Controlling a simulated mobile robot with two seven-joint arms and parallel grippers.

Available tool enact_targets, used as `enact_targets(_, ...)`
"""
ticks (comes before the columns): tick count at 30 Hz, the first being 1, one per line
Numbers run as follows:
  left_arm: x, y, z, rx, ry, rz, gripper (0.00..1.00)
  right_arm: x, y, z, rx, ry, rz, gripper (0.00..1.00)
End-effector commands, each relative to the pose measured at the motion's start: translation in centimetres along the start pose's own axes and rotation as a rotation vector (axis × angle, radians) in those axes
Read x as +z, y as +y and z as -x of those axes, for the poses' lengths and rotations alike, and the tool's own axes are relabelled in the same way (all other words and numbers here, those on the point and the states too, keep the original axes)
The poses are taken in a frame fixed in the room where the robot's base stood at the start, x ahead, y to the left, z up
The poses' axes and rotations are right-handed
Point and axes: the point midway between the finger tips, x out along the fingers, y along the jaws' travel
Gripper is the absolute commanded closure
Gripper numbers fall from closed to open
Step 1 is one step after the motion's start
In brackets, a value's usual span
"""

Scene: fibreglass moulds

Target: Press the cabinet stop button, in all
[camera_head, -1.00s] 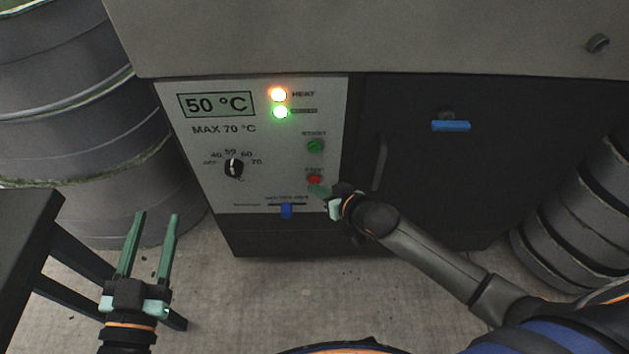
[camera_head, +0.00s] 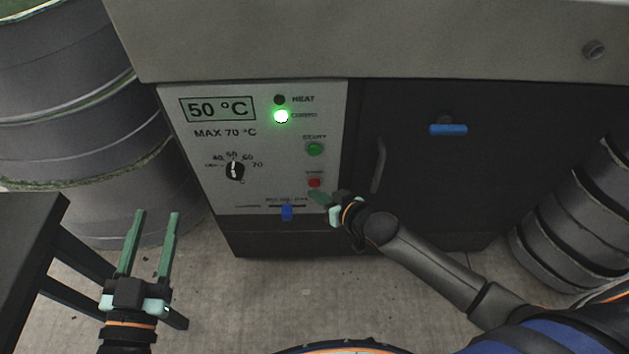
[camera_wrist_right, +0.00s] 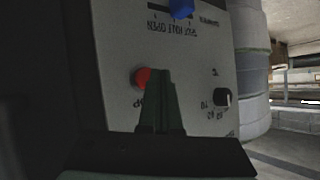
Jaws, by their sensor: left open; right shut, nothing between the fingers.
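The red stop button (camera_head: 314,183) sits low on the cabinet's light control panel (camera_head: 200,135), below the green start button (camera_head: 315,149). My right gripper (camera_head: 318,196) is shut and empty, its fingertips just below the red button in the head view. In the right wrist view the red button (camera_wrist_right: 142,77) shows beside the shut fingertips (camera_wrist_right: 160,75); I cannot tell whether they touch the panel. The heat lamp (camera_head: 279,99) is dark and the green lamp (camera_head: 281,116) below it is lit. My left gripper (camera_head: 150,215) is open and empty, away from the panel.
A black knob (camera_head: 235,170) and a blue slider (camera_head: 287,212) are on the panel. Drums (camera_head: 75,110) stand at left, a dark table (camera_head: 30,235) at lower left, and a ribbed stack (camera_head: 570,235) at right.

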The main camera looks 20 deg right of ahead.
Motion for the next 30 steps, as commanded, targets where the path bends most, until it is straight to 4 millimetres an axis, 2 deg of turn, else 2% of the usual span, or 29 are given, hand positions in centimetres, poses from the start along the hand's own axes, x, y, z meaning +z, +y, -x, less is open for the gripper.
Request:
enact_targets(10,-0.2,-0.1,0.0,0.0,0.0,-0.001,0.5,0.1,-0.2,0.2,0.0,-0.001,0.0,1.0)
enact_targets(22,-2.6,-0.5,-0.3,0.0,0.0,-0.001,0.5,1.9,-2.1,2.9,-0.001,-0.002,-0.002,1.0)
enact_targets(30,-3.0,-0.5,-0.3,0.0,0.0,-0.001,0.5,2.6,-2.6,3.6,0.0,0.0,0.0,1.0)
